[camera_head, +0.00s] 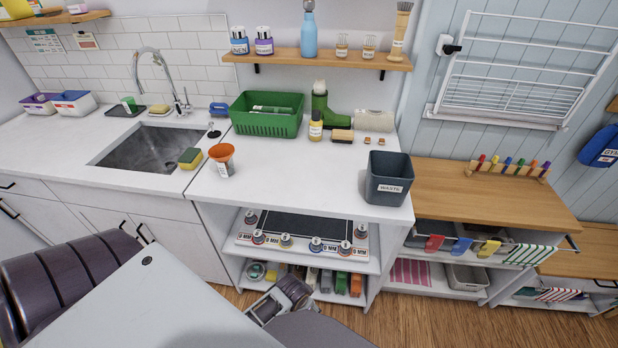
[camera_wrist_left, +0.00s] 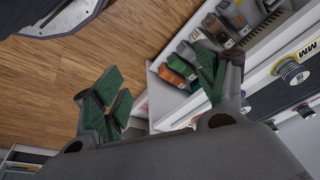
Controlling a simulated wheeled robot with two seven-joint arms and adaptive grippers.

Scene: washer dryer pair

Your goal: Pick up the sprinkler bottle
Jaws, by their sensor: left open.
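A light blue bottle (camera_head: 309,33) stands upright on the wooden wall shelf. I cannot tell for sure which is the sprinkler bottle. My left gripper (camera_wrist_left: 155,92) is open and empty in the left wrist view, its green-padded fingers spread over the floor and low shelf. It is well below and away from both bottles. A grey part of an arm (camera_head: 285,300) shows at the bottom of the head view, its fingertips unclear. My right gripper is not seen.
The counter's front middle is clear.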

